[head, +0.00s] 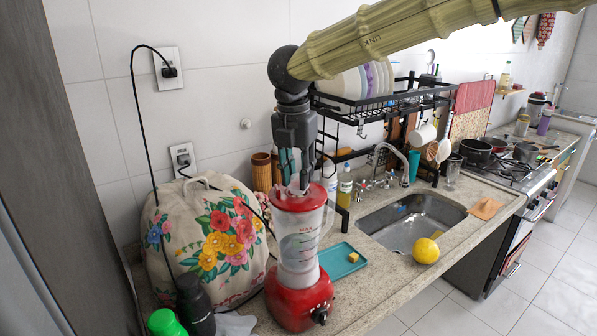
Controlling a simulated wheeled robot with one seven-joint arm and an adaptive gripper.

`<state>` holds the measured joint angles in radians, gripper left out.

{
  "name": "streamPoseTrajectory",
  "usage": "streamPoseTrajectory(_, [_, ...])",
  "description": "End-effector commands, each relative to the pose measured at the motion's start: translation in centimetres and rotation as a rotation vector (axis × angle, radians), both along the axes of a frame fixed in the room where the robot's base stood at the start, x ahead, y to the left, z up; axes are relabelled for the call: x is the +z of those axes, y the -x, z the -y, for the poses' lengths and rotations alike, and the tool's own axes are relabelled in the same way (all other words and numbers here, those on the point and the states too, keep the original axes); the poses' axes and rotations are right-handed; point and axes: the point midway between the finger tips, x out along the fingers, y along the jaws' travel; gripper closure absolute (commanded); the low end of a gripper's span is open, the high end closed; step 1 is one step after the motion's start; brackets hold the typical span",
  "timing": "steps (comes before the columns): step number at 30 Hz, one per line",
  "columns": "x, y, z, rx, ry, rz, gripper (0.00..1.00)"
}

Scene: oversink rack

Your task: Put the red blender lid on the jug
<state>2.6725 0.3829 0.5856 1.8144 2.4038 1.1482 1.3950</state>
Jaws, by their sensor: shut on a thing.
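The blender's clear jug (298,238) stands upright on its red motor base (300,300) at the front of the counter. The red lid (298,197) is at the top of the jug and looks level. From this view I cannot tell whether it is fully seated or just above the rim. My gripper (296,184) points straight down over the jug and is shut on the lid's top. The fingertips partly hide the middle of the lid.
A floral cloth cover (207,240) stands close to the left of the blender. The black oversink rack (385,103) with plates rises behind. Dark and green bottles (195,305) stand front left.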

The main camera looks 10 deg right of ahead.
Motion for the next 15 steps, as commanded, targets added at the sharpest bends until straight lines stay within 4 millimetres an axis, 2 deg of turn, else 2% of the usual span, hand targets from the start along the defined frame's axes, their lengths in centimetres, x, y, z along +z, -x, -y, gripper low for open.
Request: streamPoseTrajectory(15, [-0.82,-0.01,0.00,0.000,0.000,0.000,0.82])
